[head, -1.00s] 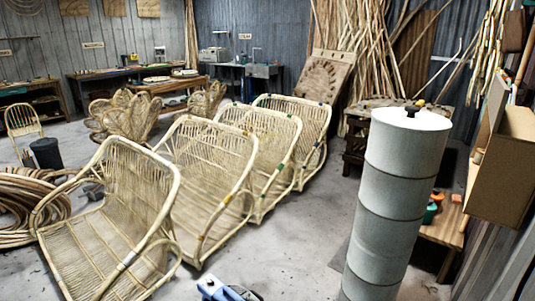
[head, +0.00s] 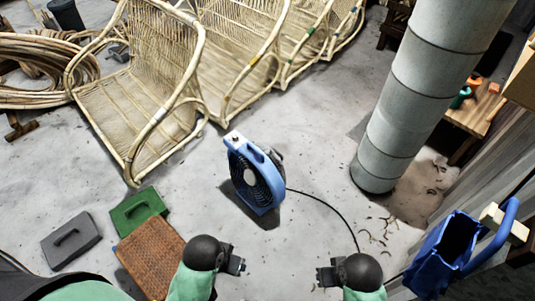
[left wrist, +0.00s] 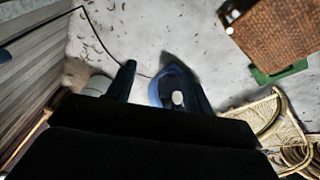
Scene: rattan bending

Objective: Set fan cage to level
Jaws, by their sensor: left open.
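A blue floor fan (head: 256,176) with a dark round cage stands on the concrete floor in the middle of the head view. Its cage looks tilted, though the exact angle is hard to judge. It also shows in the left wrist view (left wrist: 172,86), partly hidden between my fingers. My left gripper (head: 240,265) is open and empty, low in the head view and in front of the fan, apart from it. My right gripper (head: 322,276) is low and right of it, also apart from the fan; its jaw gap is not clear.
Rattan chair frames (head: 150,100) stand behind the fan. A grey column (head: 410,100) rises at right. A black cable (head: 330,205) runs from the fan across the floor. A blue bin (head: 442,255) is at lower right. A woven brown block (head: 150,255), green block (head: 137,208) and grey block (head: 71,241) lie at left.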

